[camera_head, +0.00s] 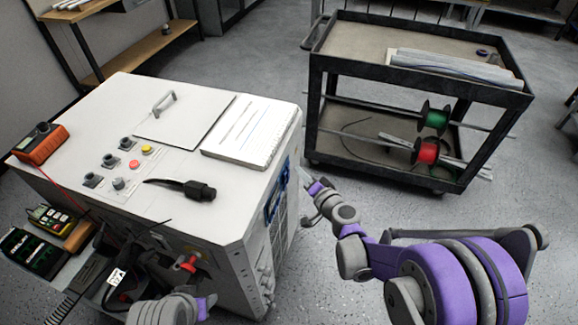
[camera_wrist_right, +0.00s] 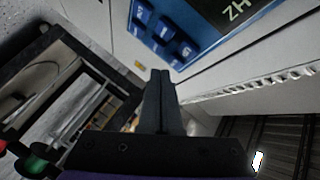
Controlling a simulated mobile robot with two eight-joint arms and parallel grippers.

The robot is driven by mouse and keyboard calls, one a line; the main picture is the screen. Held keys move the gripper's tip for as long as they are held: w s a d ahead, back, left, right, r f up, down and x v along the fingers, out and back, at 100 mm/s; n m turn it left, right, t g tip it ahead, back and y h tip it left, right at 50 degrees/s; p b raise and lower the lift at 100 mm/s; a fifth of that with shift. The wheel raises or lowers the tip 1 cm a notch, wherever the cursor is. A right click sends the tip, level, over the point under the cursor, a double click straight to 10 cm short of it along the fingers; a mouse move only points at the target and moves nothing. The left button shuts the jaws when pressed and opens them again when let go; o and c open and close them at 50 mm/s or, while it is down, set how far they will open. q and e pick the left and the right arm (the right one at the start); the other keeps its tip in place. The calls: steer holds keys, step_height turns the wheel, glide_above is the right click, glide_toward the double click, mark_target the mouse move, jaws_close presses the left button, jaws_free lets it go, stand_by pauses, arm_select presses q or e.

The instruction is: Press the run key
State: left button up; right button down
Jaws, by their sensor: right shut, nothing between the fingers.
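A blue control panel (camera_head: 277,194) is on the right side face of the white cabinet (camera_head: 225,225). In the right wrist view the blue panel (camera_wrist_right: 205,25) shows several blue keys (camera_wrist_right: 164,32) and a dark display (camera_wrist_right: 236,10) with pale letters "ZH". The key labels are too blurred to tell which is the run key. My right gripper (camera_head: 304,178) is just right of the panel; its shut, empty fingertips (camera_wrist_right: 161,74) point toward the cabinet face below the keys. I cannot tell whether they touch it. My left arm is at the bottom; its fingers are not clear.
On the cabinet top are a notepad (camera_head: 242,131), a black connector (camera_head: 198,191), knobs and buttons (camera_head: 134,164), and an orange meter (camera_head: 40,142). A dark cart (camera_head: 322,92) with cable reels (camera_head: 428,151) stands to the right. Open floor lies between cabinet and cart.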

steer(key=shift+s+d, duration=0.3)
steer(key=shift+d, duration=0.45)
steer(key=shift+s+d, duration=0.35)
steer(key=shift+d, duration=0.45)
steer(key=shift+s+d, duration=0.3)
steer(key=shift+d, duration=0.45)
